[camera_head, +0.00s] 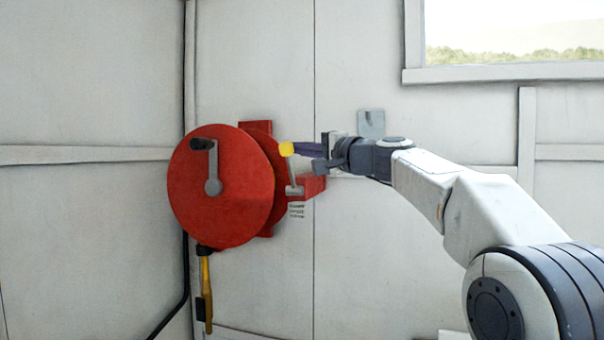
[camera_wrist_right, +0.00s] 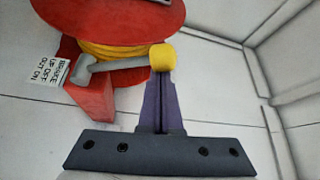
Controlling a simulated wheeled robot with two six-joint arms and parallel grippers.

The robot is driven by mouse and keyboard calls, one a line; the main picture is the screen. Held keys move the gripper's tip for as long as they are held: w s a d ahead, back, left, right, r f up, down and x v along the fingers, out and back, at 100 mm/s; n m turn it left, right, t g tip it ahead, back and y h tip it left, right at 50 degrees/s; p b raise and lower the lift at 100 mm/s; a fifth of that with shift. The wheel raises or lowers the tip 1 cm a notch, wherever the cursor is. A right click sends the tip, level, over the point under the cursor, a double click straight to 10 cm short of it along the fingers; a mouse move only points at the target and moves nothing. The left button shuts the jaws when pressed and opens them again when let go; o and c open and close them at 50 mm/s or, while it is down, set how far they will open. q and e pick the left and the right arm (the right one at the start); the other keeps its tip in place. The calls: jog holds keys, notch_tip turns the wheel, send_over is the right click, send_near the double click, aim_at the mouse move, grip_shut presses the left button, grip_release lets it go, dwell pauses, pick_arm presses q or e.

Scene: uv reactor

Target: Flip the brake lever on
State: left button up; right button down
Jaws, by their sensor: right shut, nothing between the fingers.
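The brake lever (camera_head: 292,173) is a grey arm with a yellow knob (camera_head: 287,149), mounted on a red box beside the red reel. In the head view it stands nearly upright, knob at the top. In the right wrist view the yellow knob (camera_wrist_right: 163,57) lies just beyond my fingertips, and the grey lever arm (camera_wrist_right: 112,67) runs left from it. My right gripper (camera_head: 296,150) is shut and empty, its purple fingers together (camera_wrist_right: 160,85). Its tips are at the right side of the knob, touching or very close; I cannot tell which. My left gripper is not in view.
The red reel (camera_head: 215,190) has a black-handled crank (camera_head: 212,170) and a yellow nozzle (camera_head: 205,290) hanging below. A grey wall plate (camera_head: 371,123) is behind my wrist. Space above the lever is clear.

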jog(key=s+a+f+n+y+b, duration=0.2)
jog(key=s+f+n+y+b, duration=0.3)
jog(key=b, duration=1.6)
jog(key=shift+s+f+n, duration=0.45)
jog(key=shift+f+n, duration=1.1)
jog(key=shift+n, duration=0.75)
jog(key=shift+r, duration=0.1)
jog(key=s+d+f+b, duration=0.1)
jog(key=s+d+b, duration=0.2)
jog(key=d, duration=0.5)
jog(key=shift+s+d+b, duration=0.25)
jog(key=shift+d+b, duration=0.15)
jog(key=shift+f, duration=0.1)
